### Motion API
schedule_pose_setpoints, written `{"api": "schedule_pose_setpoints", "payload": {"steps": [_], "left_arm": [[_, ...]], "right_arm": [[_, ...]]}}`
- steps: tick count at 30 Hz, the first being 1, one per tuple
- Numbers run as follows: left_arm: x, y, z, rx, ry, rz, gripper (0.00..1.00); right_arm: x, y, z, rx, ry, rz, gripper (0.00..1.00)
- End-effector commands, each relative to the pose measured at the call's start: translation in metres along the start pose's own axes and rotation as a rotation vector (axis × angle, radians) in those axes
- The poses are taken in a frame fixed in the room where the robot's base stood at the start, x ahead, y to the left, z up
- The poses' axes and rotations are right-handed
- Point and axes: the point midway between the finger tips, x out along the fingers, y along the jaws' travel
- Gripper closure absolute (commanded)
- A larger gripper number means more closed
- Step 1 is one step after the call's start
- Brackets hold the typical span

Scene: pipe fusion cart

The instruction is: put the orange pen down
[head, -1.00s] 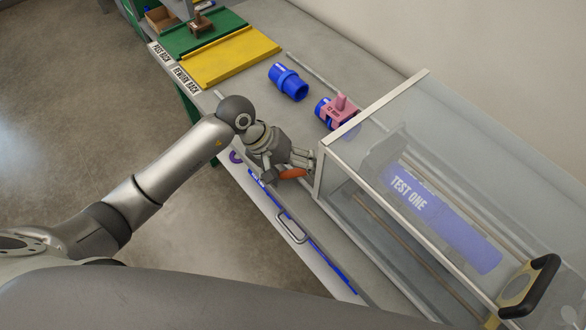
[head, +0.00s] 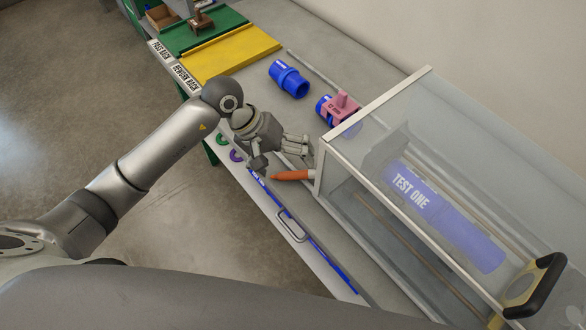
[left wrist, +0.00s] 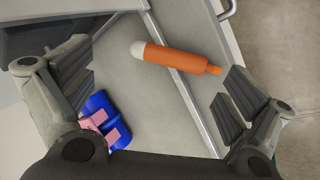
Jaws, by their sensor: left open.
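The orange pen (head: 293,175) lies on the cart's worktop near its front edge, beside the corner of the clear enclosure. In the left wrist view the whole pen (left wrist: 178,58) shows, with a pale end at the left and a narrow orange tip at the right. My left gripper (head: 284,155) is open and empty, just behind the pen in the head view. In the left wrist view its two fingers (left wrist: 155,95) are wide apart, and the pen lies beyond them, apart from both. My right gripper is not in view.
The clear enclosure (head: 440,180) holds a blue pipe labelled TEST ONE (head: 440,215). A blue coupling (head: 289,79) and a pink clamp (head: 342,107) on a blue fitting stand behind. A drawer handle (head: 291,227) sticks out in front.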

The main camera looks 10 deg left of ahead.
Motion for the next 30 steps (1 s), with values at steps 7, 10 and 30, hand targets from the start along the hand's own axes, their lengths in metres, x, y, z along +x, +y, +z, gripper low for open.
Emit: {"api": "schedule_pose_setpoints", "payload": {"steps": [7,10,30], "left_arm": [[-0.052,-0.002,-0.001,0.003,0.006,-0.003,0.0],[-0.067,-0.001,-0.001,0.001,0.004,-0.001,0.0],[-0.082,0.0,0.0,0.0,0.0,0.0,0.0]], "right_arm": [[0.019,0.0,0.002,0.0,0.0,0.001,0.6],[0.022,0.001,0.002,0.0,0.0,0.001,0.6],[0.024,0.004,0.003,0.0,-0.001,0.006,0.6]]}}
